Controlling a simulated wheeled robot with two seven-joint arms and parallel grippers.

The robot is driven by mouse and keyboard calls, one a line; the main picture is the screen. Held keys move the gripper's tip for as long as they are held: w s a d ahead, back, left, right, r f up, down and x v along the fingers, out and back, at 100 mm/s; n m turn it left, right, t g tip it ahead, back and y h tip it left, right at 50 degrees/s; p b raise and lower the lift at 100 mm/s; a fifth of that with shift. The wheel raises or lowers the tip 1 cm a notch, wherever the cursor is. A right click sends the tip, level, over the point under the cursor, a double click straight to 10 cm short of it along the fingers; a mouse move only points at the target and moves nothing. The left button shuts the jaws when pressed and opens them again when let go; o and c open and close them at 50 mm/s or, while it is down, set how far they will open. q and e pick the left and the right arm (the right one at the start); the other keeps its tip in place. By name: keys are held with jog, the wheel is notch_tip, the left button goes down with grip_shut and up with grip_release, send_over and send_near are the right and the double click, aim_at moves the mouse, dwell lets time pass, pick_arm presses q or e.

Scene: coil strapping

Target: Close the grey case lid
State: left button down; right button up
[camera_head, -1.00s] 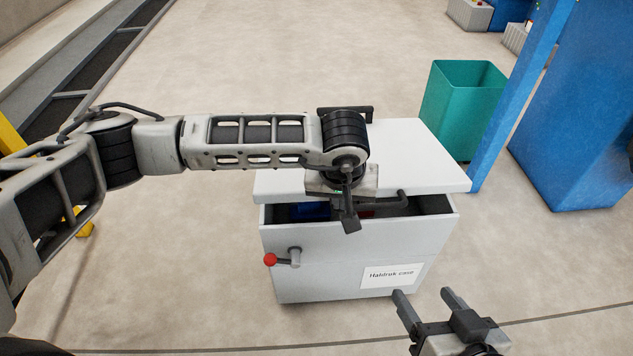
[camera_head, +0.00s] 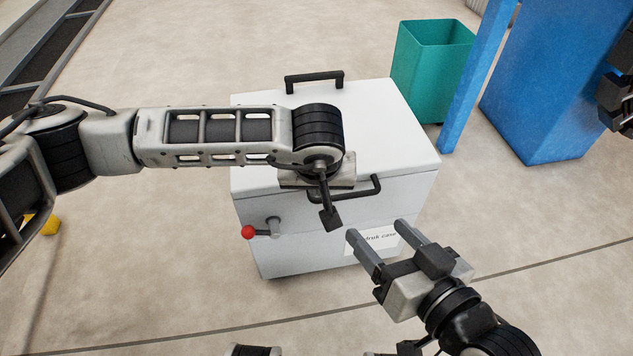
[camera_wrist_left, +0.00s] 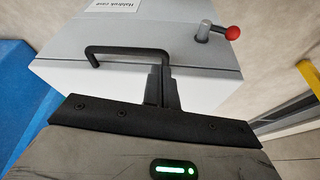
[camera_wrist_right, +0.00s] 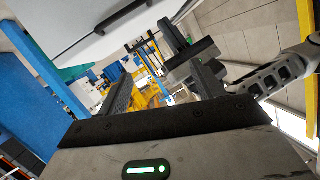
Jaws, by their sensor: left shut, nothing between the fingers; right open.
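The grey case (camera_head: 300,245) stands on the floor, with a paper label on its front. Its pale lid (camera_head: 385,125) lies flat on the body, and no opening shows between them from the front. A black handle (camera_head: 352,190) is at the lid's front edge. My left gripper (camera_head: 329,215) is shut and empty at that front edge, beside the handle; it also shows in the left wrist view (camera_wrist_left: 161,88). I cannot tell whether it touches the lid. My right gripper (camera_head: 380,229) is open and empty in front of the label, partly hiding it.
A lever with a red knob (camera_head: 248,232) sticks out of the case front. A second black handle (camera_head: 314,80) is at the lid's back. A teal bin (camera_head: 430,70) and a blue post (camera_head: 475,80) stand behind to the right. The floor in front is clear.

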pick_arm(q)
jog(key=p+v, duration=0.5)
jog(key=v, duration=0.6)
pick_arm(e)
jog(key=shift+s+d+f+g+h, duration=0.1)
jog(key=shift+d+f+g+h, duration=0.2)
jog(key=shift+f+g, duration=0.25)
jog(key=shift+d+f+g+h, duration=0.3)
jog(key=shift+f, duration=0.3)
jog(key=shift+s+d+f+g+h, duration=0.1)
jog(key=shift+d+f+g+h, duration=0.2)
jog(key=shift+f+g, duration=0.25)
